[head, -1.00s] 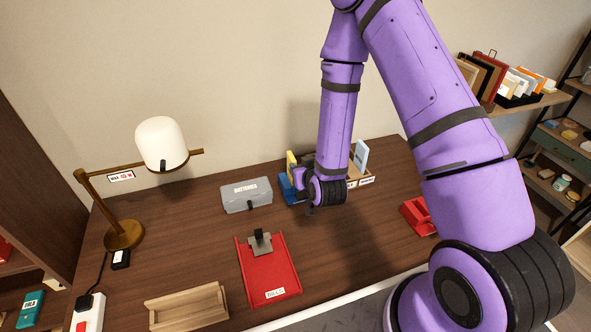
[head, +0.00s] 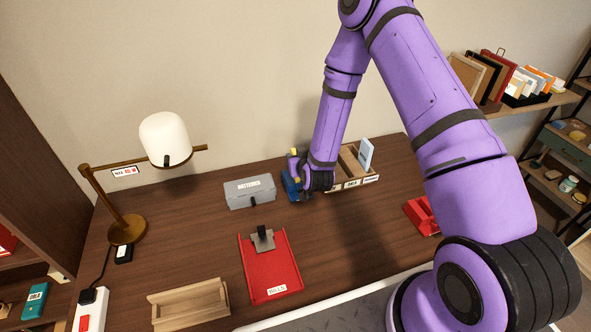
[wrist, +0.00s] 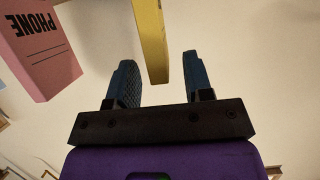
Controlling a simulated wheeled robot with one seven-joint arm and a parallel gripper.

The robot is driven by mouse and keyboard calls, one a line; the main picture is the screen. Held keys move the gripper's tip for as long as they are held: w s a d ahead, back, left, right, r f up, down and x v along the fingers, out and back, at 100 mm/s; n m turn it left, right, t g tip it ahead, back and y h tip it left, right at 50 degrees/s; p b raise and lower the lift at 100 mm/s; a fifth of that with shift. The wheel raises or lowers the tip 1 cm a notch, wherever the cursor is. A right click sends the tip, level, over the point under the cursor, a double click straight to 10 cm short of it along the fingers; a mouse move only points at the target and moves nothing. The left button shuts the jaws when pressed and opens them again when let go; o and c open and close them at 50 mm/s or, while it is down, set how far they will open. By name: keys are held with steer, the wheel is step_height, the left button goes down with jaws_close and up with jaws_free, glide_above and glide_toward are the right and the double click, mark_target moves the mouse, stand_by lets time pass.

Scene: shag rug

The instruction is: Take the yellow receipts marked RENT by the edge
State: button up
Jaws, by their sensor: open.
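My gripper (wrist: 157,58) is open in the wrist view, its dark fingers spread. The lower end of the yellow receipts (wrist: 151,35) lies between the fingers, with a gap on each side. No RENT marking shows on the face in view. In the head view my gripper (head: 293,167) is at the blue holder (head: 290,188) near the back of the desk, and a small bit of yellow (head: 294,151) shows there. My wrist hides most of the holder.
A pink slip marked PHONE (wrist: 36,50) is left of the fingers in the wrist view. The grey BATTERIES box (head: 249,191) stands left of the holder, and a divided wooden tray (head: 352,184) to its right. A red BILLS clipboard (head: 270,268) lies in front.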

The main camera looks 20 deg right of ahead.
steer(key=shift+x, duration=0.8)
steer(key=shift+c, duration=0.2)
jaws_close()
steer(key=shift+r, duration=0.1)
